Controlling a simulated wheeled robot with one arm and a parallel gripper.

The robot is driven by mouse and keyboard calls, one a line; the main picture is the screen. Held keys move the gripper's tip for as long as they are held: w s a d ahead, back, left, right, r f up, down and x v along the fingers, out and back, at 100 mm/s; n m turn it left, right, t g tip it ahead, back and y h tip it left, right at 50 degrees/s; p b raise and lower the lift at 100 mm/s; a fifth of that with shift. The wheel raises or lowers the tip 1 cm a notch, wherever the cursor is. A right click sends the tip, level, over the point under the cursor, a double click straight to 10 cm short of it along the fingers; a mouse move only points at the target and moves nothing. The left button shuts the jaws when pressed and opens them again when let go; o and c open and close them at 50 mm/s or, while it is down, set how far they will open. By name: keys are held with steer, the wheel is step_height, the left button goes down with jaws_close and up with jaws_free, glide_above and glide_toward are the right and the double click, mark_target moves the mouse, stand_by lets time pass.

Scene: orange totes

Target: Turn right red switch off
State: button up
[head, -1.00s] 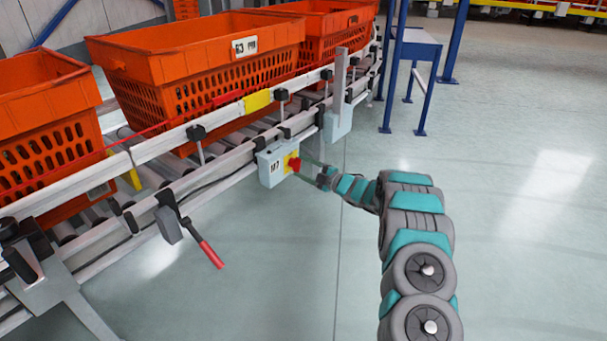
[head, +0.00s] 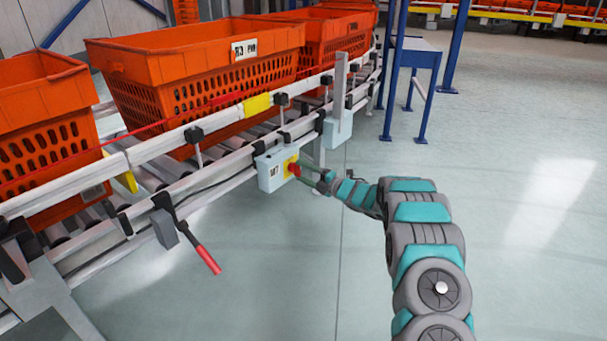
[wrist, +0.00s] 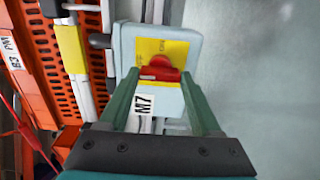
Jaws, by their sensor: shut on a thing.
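The red switch (head: 295,169) is a knob on a yellow plate on the front of a pale grey box marked M7 (head: 271,172), fixed to the conveyor's side rail. In the wrist view the red knob (wrist: 160,70) sits between the two green fingers of my gripper (wrist: 159,80), which is shut on it. Its wide part lies across the picture. The fingertips hide part of its sides. In the head view my gripper (head: 308,171) reaches the box from the right.
Orange totes (head: 200,62) stand on the roller conveyor behind the rail (head: 160,150). A red-handled lever (head: 207,258) hangs at the lower left. Another grey box (head: 338,130) is on the rail beyond M7. A blue-legged table (head: 418,48) stands behind; open floor lies right.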

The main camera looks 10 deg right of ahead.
steer(key=shift+a, duration=0.1)
steer(key=o, duration=1.4)
steer(key=shift+p+v, duration=0.4)
steer(key=shift+v, duration=3.55)
